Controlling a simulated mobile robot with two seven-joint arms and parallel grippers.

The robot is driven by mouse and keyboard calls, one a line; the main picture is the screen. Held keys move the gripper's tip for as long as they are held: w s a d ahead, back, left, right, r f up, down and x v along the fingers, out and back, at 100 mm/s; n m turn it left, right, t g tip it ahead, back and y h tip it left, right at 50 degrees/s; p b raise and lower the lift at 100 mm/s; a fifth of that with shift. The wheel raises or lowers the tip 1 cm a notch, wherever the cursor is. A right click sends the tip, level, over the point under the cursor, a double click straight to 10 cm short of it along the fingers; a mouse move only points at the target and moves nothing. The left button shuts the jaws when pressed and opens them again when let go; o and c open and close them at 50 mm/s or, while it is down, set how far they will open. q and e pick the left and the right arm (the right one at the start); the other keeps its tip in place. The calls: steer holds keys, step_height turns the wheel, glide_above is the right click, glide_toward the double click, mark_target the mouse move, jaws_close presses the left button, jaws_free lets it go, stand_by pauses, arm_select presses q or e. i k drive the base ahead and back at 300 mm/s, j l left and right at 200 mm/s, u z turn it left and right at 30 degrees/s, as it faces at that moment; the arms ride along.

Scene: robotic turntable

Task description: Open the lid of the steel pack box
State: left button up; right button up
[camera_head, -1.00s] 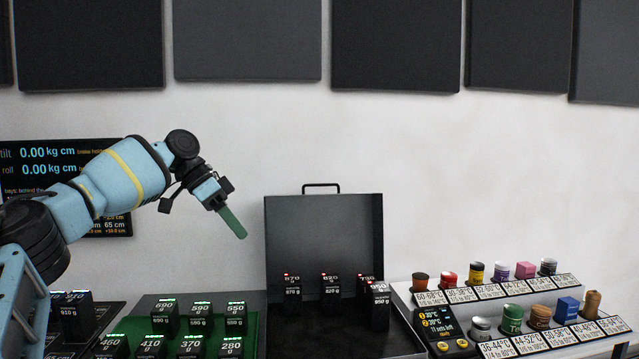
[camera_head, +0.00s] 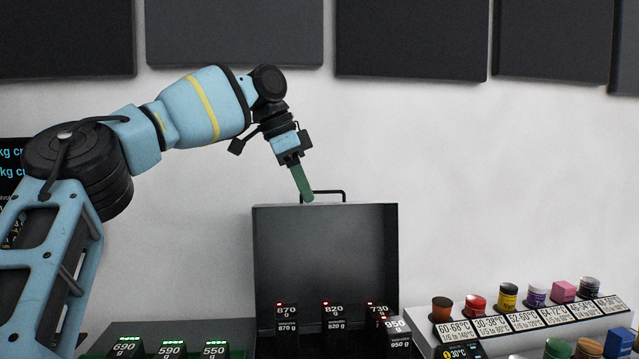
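The steel pack box has a dark grey lid (camera_head: 325,250) that stands upright and open against the white wall. A thin black handle (camera_head: 335,192) rises from the lid's top edge. Several black weights, such as the 820 g one (camera_head: 333,316), show in front of the lid. The rest of the box is cut off by the lower picture edge. My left gripper (camera_head: 307,198) points down with its green fingertip over the handle's left end. I cannot tell whether it touches the handle, nor see a gap between fingers. My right gripper is out of view.
Black weights on a green tray (camera_head: 125,329) stand at the lower left. A stepped white rack with labels (camera_head: 492,326) and small coloured containers stands to the right. Dark panels (camera_head: 410,38) hang high on the wall. The wall right of the lid is clear.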

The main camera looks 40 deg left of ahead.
mark_target(313, 254)
steer(key=i+j, duration=0.3)
steer(key=j, duration=0.15)
steer(key=i+j, duration=0.65)
steer(key=j, duration=0.3)
